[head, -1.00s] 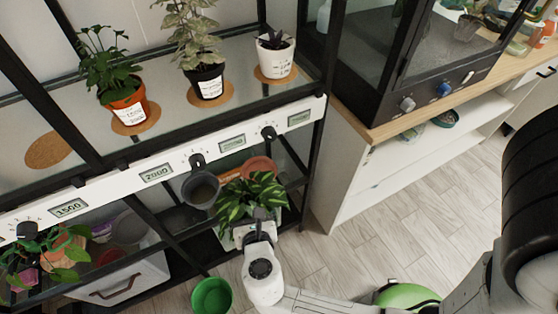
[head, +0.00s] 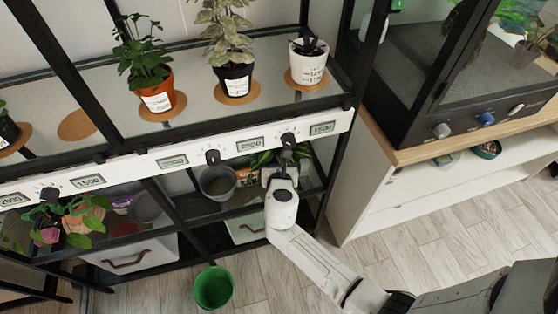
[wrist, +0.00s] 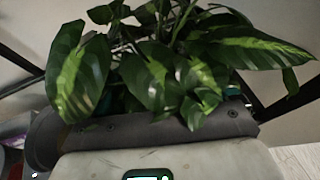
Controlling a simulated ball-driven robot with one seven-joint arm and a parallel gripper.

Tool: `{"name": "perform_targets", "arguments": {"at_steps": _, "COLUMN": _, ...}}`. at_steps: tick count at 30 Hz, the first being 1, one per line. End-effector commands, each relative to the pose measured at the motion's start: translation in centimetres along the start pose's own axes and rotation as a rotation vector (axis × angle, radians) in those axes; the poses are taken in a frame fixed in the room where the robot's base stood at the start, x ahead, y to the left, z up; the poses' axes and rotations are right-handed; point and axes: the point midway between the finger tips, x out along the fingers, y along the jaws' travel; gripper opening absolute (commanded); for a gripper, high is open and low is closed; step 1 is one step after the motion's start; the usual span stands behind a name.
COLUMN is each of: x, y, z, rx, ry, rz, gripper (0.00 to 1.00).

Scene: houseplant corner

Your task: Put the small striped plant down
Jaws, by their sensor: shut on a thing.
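The small striped plant shows in the head view as a few green leaves (head: 262,159) at both sides of my gripper (head: 284,172), just under the front panel of the shelf. In the wrist view its broad, pale-striped leaves (wrist: 150,75) fill the upper middle. My gripper is shut on the plant. The pot and the fingertips are hidden behind my wrist and the leaves, so I cannot tell whether the pot touches anything.
The white front panel (head: 172,161) with knobs and displays runs just above my gripper. A grey pot (head: 217,183) stands left of it. Potted plants stand on cork mats above; one cork mat (head: 77,125) is bare. A green bucket (head: 214,287) stands on the floor.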

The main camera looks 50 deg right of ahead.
Motion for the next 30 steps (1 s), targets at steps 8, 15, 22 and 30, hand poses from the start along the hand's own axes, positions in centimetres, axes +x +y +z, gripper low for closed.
{"name": "perform_targets", "arguments": {"at_steps": 8, "x": 2.5, "y": 0.0, "z": 0.8, "rx": 0.000, "ry": 0.001, "rz": -0.001, "gripper": 0.51}}
{"name": "perform_targets", "arguments": {"at_steps": 15, "x": 3.7, "y": 0.0, "z": -2.0, "rx": -0.001, "ry": 0.000, "rz": -0.001, "gripper": 0.51}}
{"name": "perform_targets", "arguments": {"at_steps": 22, "x": 3.8, "y": 0.0, "z": -2.2, "rx": 0.001, "ry": -0.001, "rz": 0.000, "gripper": 0.51}}
{"name": "perform_targets", "arguments": {"at_steps": 30, "x": 4.0, "y": 0.0, "z": -2.8, "rx": 0.000, "ry": -0.001, "rz": 0.000, "gripper": 0.51}}
